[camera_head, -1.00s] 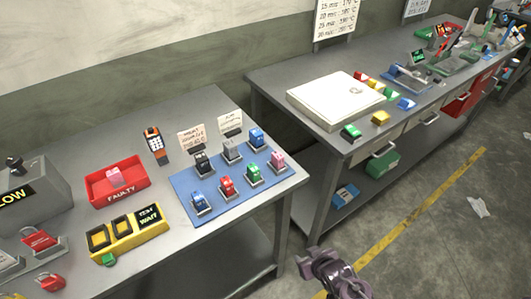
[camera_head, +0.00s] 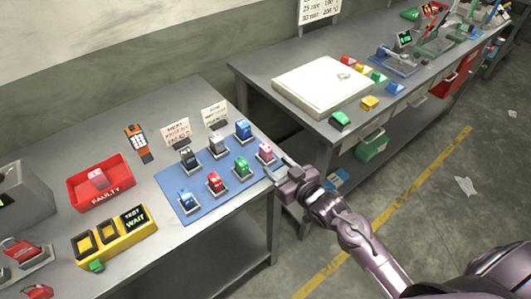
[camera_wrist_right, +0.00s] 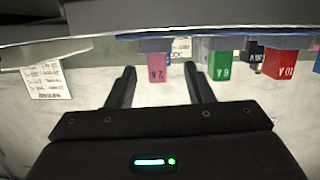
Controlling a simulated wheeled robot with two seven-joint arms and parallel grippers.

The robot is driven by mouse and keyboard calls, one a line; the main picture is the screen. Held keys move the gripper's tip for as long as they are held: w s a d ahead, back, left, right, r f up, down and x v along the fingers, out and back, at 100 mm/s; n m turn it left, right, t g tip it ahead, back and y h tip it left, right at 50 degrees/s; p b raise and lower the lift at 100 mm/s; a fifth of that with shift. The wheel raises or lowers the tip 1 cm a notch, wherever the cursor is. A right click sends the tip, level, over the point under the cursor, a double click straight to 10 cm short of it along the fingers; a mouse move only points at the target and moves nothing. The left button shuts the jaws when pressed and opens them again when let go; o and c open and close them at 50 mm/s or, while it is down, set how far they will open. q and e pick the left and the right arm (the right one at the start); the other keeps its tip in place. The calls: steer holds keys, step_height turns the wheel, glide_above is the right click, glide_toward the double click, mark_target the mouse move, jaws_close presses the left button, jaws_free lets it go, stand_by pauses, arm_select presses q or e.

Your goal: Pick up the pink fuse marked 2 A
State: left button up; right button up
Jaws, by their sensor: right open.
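The pink fuse (camera_head: 265,151) stands upright in a holder at the right end of the blue mat (camera_head: 215,202). In the right wrist view the pink fuse (camera_wrist_right: 157,67) shows "2 A" upside down, between the lines of my fingers. My right gripper (camera_head: 279,171) is open and empty at the table's right edge, close beside this fuse. In the right wrist view the gripper (camera_wrist_right: 163,75) has its two dark fingers spread, with the fuse beyond the tips. I cannot tell the exact gap. My left gripper is not in view.
A green fuse (camera_head: 242,167) stands just left of the pink one, a blue fuse (camera_head: 242,129) behind it. Several other fuses share the mat. Another pink fuse (camera_head: 97,178) lies in the red FAULTY tray (camera_head: 104,191). A yellow tester (camera_head: 112,238) stands in front.

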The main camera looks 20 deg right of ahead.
mark_target(262, 147)
steer(key=shift+w+d+r+t+y, duration=0.2)
steer(key=shift+w+t+y, duration=0.2)
steer(key=shift+w+y, duration=0.05)
steer(key=shift+w+d+r+t+y, duration=0.15)
steer(key=shift+w+r+t+y, duration=0.05)
steer(key=shift+w+t+y, duration=0.25)
steer(key=shift+w+a, duration=0.1)
steer(key=shift+w, duration=0.05)
steer(key=p+x, duration=0.2)
steer(key=x, duration=0.4)
steer(key=shift+a+p, duration=0.2)
steer(key=shift+p, duration=0.1)
steer(key=shift+w+a+f, duration=0.15)
steer(key=shift+w+a, duration=0.05)
steer(key=shift+w, duration=0.3)
jaws_close()
